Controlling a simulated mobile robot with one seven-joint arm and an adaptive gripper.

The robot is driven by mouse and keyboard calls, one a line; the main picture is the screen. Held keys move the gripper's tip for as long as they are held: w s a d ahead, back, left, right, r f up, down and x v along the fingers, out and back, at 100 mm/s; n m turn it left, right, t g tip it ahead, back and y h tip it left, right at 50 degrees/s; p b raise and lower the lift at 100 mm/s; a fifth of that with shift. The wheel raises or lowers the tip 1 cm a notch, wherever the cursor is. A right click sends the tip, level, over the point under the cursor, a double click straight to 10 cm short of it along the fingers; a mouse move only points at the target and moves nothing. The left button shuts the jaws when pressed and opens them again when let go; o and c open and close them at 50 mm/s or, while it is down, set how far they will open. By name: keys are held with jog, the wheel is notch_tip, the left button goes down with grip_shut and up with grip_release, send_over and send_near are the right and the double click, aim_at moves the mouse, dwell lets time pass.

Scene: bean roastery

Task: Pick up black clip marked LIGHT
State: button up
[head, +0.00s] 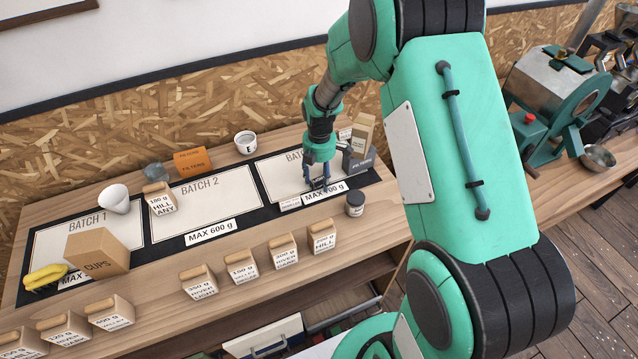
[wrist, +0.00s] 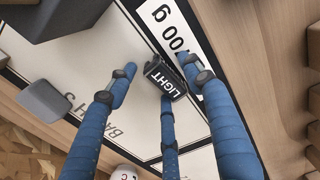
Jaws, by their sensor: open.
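The black clip marked LIGHT (wrist: 165,80) lies near the edge of the Batch 3 sheet (wrist: 200,155), beside the white MAX strip (wrist: 172,30) in the wrist view. Its white lettering faces up. My gripper (wrist: 160,84) has blue fingers spread around the clip, with fingertips on either side and one finger below it in the picture. The fingers are open, and I cannot tell whether any touches the clip. In the head view my gripper (head: 319,184) is low over the front of the Batch 3 sheet (head: 276,181); the clip is not clearly visible there.
A dark jar (head: 355,203) stands right of the gripper. A paper bag (head: 362,134) and a grey box (head: 361,163) stand behind it. Several labelled bags, such as the HILL bag (head: 322,236), line the front. Batch 2's sheet (head: 205,212) is mostly clear.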

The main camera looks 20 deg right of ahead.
aim_at(319, 177)
dwell(0.5)
jog(key=c, duration=0.9)
notch_tip(319, 177, up, 10)
jog(key=p, duration=0.2)
dwell(0.5)
